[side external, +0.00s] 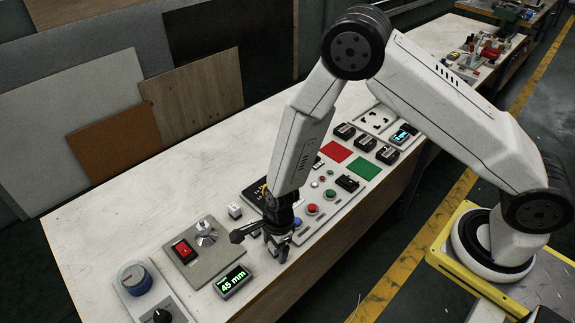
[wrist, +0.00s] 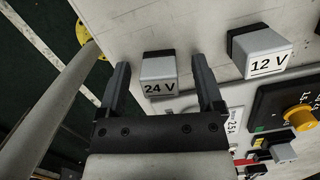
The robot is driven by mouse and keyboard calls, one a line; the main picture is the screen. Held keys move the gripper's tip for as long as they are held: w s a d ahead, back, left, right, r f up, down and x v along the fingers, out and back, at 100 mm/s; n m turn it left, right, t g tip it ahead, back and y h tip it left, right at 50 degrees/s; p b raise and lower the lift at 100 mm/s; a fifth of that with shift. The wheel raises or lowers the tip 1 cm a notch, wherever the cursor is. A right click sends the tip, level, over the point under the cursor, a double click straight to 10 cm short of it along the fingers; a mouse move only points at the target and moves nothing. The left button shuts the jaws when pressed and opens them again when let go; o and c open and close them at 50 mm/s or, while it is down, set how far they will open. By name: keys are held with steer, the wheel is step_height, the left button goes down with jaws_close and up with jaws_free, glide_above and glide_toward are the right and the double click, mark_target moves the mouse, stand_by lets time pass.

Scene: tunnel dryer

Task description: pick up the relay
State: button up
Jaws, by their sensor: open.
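In the wrist view, a small grey and black block marked 24 V (wrist: 159,72), which looks like a relay, lies between the two fingers of my gripper (wrist: 161,66). The fingers are open, with a gap on each side of it. A second similar block, marked 12 V (wrist: 262,50), lies to the right, outside the fingers. In the side external view, my gripper (side external: 279,247) is low over the bench near the panel's edge. The 24 V block cannot be made out there. A small white block (side external: 235,211) stands left of my gripper; its label is unreadable.
A display reading 45 mm (side external: 232,282) and a plate with a red switch (side external: 184,250) lie left of my gripper. A panel with coloured buttons (side external: 313,209) lies close on its right. The pale bench (side external: 110,220) is mostly clear toward the back left.

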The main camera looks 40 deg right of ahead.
jaws_close()
steer(key=shift+r, duration=0.2)
steer(key=shift+r, duration=0.45)
steer(key=s+d+r, duration=0.2)
steer(key=s+r, duration=0.4)
steer(key=s+d+r, duration=0.2)
steer(key=s+r, duration=0.3)
steer(key=s, duration=0.2)
steer(key=shift+d+r, duration=0.3)
steer(key=shift+r, duration=0.05)
steer(key=shift+s, duration=0.1)
stand_by(0.4)
